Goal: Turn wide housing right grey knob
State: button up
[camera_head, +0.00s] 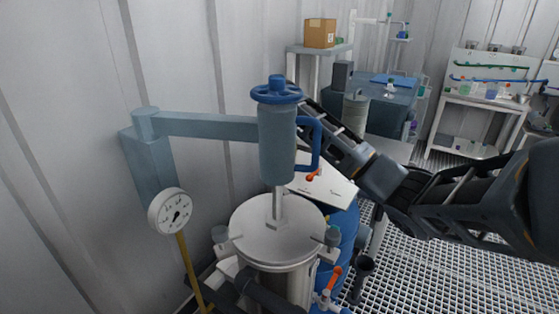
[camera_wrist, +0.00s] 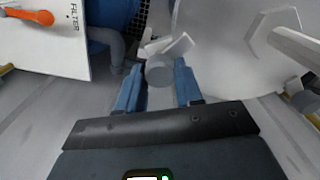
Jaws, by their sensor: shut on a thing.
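The wide housing (camera_head: 273,241) is a pale grey round vessel with a flat lid, below centre in the head view. A grey knob (camera_head: 332,237) stands at the lid's right edge there, and another (camera_head: 220,234) at its left edge. In the wrist view, my gripper (camera_wrist: 160,84) has its two blue fingers on either side of a grey knob (camera_wrist: 159,69) beside the lid (camera_wrist: 226,45). My gripper is shut on this knob. In the head view, my gripper is hidden behind the blue-grey cylinder, so I cannot tell from there which knob it holds.
The blue-grey cylinder (camera_head: 277,148) with a blue handwheel (camera_head: 276,92) hangs over the lid from a swing arm (camera_head: 205,123). A pressure gauge (camera_head: 170,211) is at left. A white FILTER panel (camera_wrist: 40,40) with an orange handle (camera_wrist: 30,15) is close by. Grated floor (camera_head: 450,275) lies at right.

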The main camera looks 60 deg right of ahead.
jog(key=m+p, duration=0.1)
jog(key=m, duration=0.1)
jog(key=shift+r+m, duration=0.1)
jog(key=shift+m, duration=0.2)
jog(key=shift+m+p, duration=0.45)
jog(key=shift+m, duration=0.85)
jog(key=o, duration=1)
jog(key=shift+o, duration=0.2)
jog(key=shift+d+r, duration=0.1)
jog(key=shift+r, duration=3.7)
